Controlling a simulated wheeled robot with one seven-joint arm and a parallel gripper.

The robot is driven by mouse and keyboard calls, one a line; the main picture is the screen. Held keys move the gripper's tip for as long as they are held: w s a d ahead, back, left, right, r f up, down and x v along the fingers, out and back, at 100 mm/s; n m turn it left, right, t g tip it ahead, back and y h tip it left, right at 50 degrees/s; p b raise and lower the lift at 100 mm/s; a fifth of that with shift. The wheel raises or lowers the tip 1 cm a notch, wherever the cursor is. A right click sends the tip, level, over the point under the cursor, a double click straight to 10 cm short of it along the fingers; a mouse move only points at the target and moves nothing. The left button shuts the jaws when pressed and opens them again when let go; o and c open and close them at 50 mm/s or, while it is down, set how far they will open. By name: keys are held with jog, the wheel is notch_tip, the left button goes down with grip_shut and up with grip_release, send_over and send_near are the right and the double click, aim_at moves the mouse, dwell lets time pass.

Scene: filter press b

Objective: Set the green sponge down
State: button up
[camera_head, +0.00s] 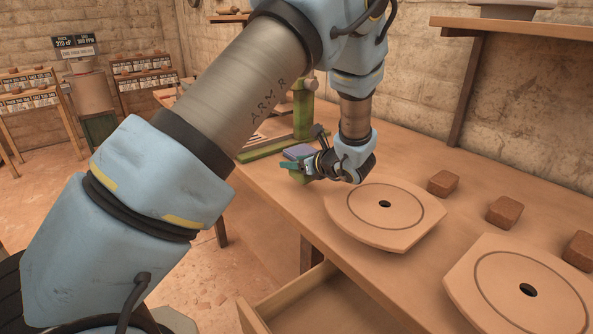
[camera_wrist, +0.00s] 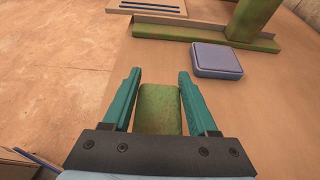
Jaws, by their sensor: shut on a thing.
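The green sponge (camera_wrist: 158,108) is between the two teal fingers of my gripper (camera_wrist: 158,90) in the wrist view. My gripper is shut on it. In the head view my gripper (camera_head: 291,164) is over the left edge area of the workbench, with a little of the green sponge (camera_head: 298,177) showing below the fingers. I cannot tell whether the sponge touches the bench top. The rear of the sponge is hidden by the gripper's dark palm in the wrist view.
A blue-purple pad (camera_wrist: 216,60) lies just beyond and right of my fingers. A green metal frame (camera_head: 303,110) stands behind it. Two pale plates (camera_head: 385,236) with centre holes and several brown blocks (camera_head: 443,183) are to the right. An open drawer (camera_head: 330,300) juts out below.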

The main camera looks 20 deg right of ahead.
aim_at(295, 172)
jog(key=shift+f, duration=1.55)
jog(key=shift+f, duration=0.2)
jog(key=o, duration=1.3)
jog(key=shift+r, duration=0.15)
